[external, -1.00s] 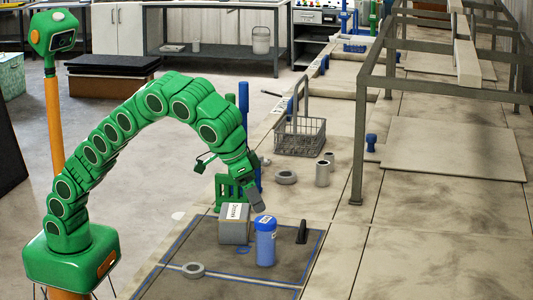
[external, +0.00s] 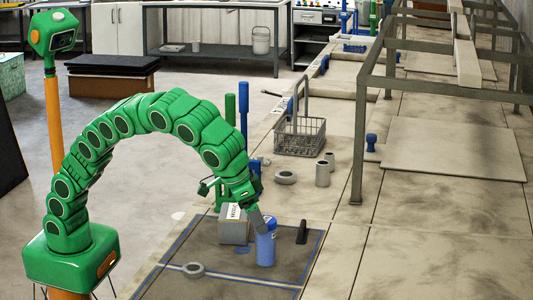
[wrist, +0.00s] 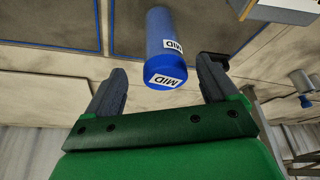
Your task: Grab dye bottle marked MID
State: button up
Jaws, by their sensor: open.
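The blue dye bottle (external: 265,249) stands on the dark blue-edged mat in the external view. In the wrist view the bottle (wrist: 158,35) carries white MID labels on its side and lid. My gripper (wrist: 160,88) is open and empty, with one finger on each side of the bottle's lid end in the picture. In the external view my gripper (external: 262,222) is at the bottle's top, and a finger partly covers the lid. I cannot tell whether the fingers touch it.
A grey labelled box (external: 234,231) stands close to the left of the bottle. A black upright block (external: 302,232) stands to the right. A wire basket (external: 300,136) and grey cylinders (external: 322,173) stand farther back.

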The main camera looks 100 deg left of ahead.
aim_at(266, 242)
jog(key=shift+a+x, duration=0.2)
jog(key=shift+x, duration=2.95)
jog(key=c, duration=1.2)
jog(key=shift+r, duration=0.15)
